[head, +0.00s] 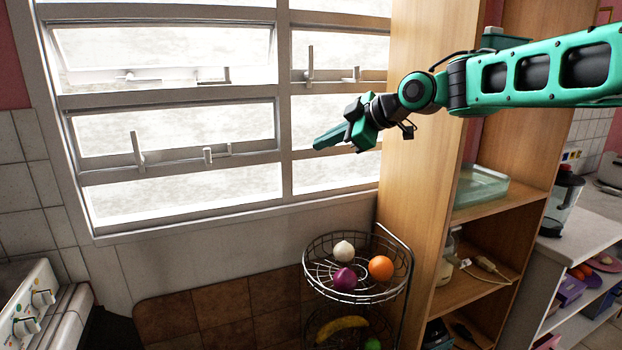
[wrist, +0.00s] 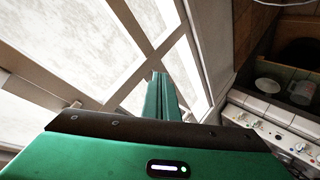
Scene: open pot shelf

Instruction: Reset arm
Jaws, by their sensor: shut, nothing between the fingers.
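My gripper (head: 330,139) is at the end of my green arm, raised in front of the window and pointing left in the head view. Its two green fingers are together with nothing between them. In the wrist view the shut fingers (wrist: 161,98) point at the window frame. I cannot tell how far the fingertips are from the window.
A tall wooden shelf (head: 415,130) stands right of the gripper, with a glass dish (head: 482,186) on it. A wire basket (head: 357,292) with an onion, a garlic bulb and an orange is below. A white stove (head: 38,305) is at lower left.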

